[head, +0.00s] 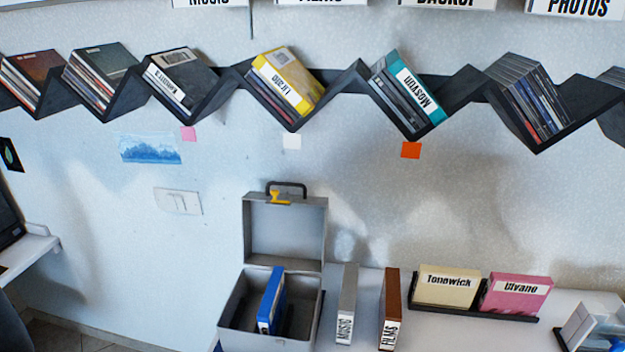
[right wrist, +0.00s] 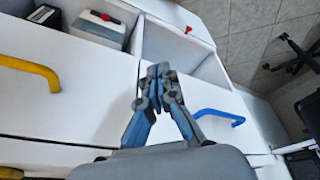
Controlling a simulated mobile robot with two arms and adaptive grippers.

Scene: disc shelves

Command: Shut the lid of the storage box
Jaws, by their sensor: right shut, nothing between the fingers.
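The grey storage box (head: 228,310) stands on the white surface at the lower middle of the head view. A blue case (head: 271,298) stands inside the box. My right gripper (right wrist: 158,72) is in the right wrist view, with its fingertips together and nothing between them. It is above white furniture, and the storage box does not show there. Neither gripper shows in the head view.
A grey case (head: 347,300) and a brown FILMS case (head: 389,305) stand right of the box. A black tray (head: 460,309) holds two cases. Zigzag shelves (head: 350,85) line the wall above. The right wrist view shows a yellow handle (right wrist: 30,70) and a blue handle (right wrist: 220,115).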

